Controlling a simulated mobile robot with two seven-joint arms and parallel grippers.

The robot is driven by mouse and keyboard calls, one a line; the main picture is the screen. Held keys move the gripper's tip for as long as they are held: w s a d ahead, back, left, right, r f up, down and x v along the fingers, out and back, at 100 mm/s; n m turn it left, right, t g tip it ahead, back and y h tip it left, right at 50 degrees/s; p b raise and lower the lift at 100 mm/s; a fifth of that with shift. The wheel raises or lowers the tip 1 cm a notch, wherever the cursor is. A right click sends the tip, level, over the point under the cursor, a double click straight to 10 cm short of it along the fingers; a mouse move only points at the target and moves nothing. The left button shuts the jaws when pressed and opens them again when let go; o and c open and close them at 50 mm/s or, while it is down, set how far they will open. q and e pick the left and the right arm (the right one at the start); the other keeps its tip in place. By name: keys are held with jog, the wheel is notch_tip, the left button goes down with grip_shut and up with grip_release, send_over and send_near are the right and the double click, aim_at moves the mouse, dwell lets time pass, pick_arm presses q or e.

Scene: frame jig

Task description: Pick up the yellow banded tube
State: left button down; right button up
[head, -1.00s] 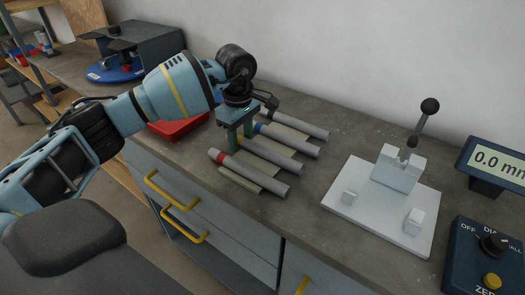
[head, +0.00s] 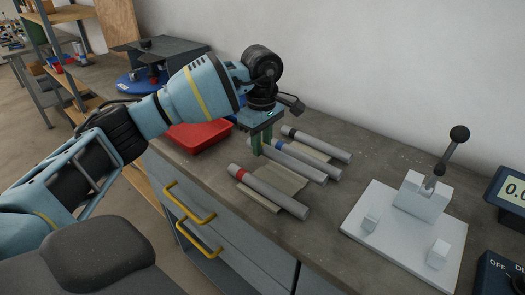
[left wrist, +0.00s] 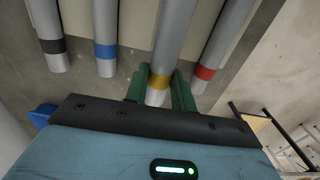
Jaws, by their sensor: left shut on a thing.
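The yellow banded tube is grey with a yellow band near one end. In the left wrist view this tube (left wrist: 172,40) runs between the green fingers of my left gripper (left wrist: 160,92), which are shut on it near the band. The tube appears slightly raised, with more bare rest showing beside the red banded tube (head: 275,193). My right gripper is not in view.
Blue banded (left wrist: 112,25) and black banded (left wrist: 51,18) tubes lie alongside. A red tray (head: 200,135) stands left of the tubes. A white jig (head: 385,245) with an upright black-knobbed lever stands to the right, a display beyond it. Some bench between tubes and jig is clear.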

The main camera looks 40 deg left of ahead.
pick_arm(q)
jog(key=s+d, duration=0.6)
jog(key=s, duration=0.1)
jog(key=s+d+r, duration=0.1)
jog(key=s+d, duration=0.2)
jog(key=s, duration=0.1)
jog(key=shift+s+b, duration=0.1)
jog(key=shift+b, duration=0.2)
jog(key=shift+s+d, duration=0.4)
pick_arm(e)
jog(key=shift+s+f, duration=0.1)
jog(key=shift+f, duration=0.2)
pick_arm(q)
jog(key=shift+r, duration=0.1)
